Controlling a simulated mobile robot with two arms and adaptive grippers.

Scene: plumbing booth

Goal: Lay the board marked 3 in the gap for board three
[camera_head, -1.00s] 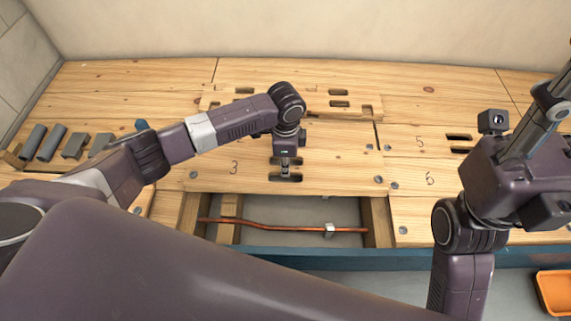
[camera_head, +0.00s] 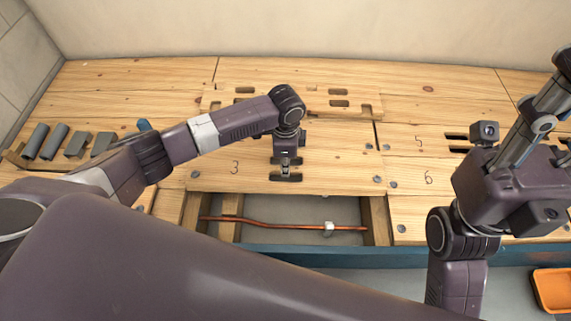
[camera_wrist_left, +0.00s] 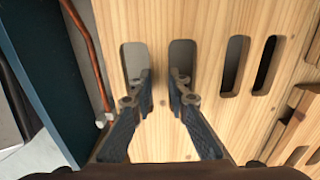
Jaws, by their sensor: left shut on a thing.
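The wooden board marked 3 (camera_head: 220,178) lies behind the open gap (camera_head: 290,210) in the deck, where a copper pipe (camera_head: 275,225) shows. My left gripper (camera_head: 286,170) is over the board's two hand slots. In the left wrist view my left gripper (camera_wrist_left: 163,85) has one finger in each slot and is shut on the strip of wood between them. The board looks about level; I cannot tell whether it rests or hangs just above the deck. My right gripper does not show clearly; only my right arm is at the right.
Boards marked 5 (camera_head: 419,140) and 6 (camera_head: 429,178) lie to the right. Another slotted board (camera_head: 365,105) is at the back. An orange tray (camera_head: 553,288) is at the lower right. Small metal discs dot the deck.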

